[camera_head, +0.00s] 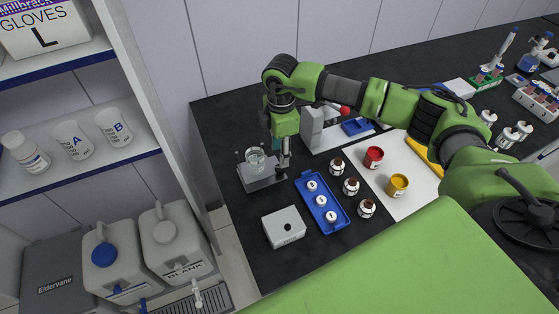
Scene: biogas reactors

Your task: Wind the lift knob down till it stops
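My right arm reaches across the bench from the right. Its gripper (282,159) points down at the far left part of the bench, just right of a glass beaker (255,158). The beaker stands upright on a small grey platform (262,183). The gripper's fingers are small and dark here, and I cannot tell whether they are open or touch anything. I cannot make out the lift knob; the gripper may hide it. A grey upright device (313,128) with a red round part (345,111) stands behind and right of the gripper. My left gripper is not in view.
A blue tray (341,222) with white-capped vials lies in front of the platform, near a white box (284,228). Several brown bottles (351,186), a red jar (373,156) and a yellow jar (397,185) stand to the right. A shelf (80,170) stands left of the bench.

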